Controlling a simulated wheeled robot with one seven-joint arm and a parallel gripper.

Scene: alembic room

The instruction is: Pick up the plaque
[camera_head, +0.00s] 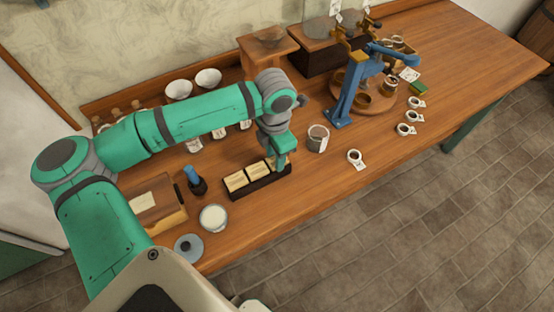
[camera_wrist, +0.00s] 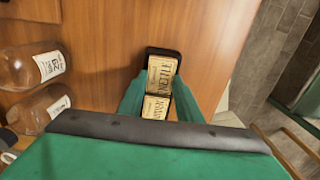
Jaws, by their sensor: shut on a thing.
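Cream plaques stand in a row in a dark rack (camera_head: 262,183) on the wooden bench. Two plaques, the left one (camera_head: 235,181) and the middle one (camera_head: 258,171), show clearly in the head view. My gripper (camera_head: 281,161) is down at the rack's right end, shut on the end plaque, which it partly hides. In the wrist view, my gripper's green fingers (camera_wrist: 160,84) are on either side of this plaque (camera_wrist: 161,75), whose lettering looks like "NETTLE". Another lettered plaque (camera_wrist: 155,107) lies just below it in the picture. The held plaque appears still at rack level.
A wire-like grey cup (camera_head: 318,138) stands right of the rack. A blue-handled stamp (camera_head: 194,180) and a white-filled bowl (camera_head: 213,218) are to its left. A blue press (camera_head: 352,95) stands farther right. The front right bench is mostly clear.

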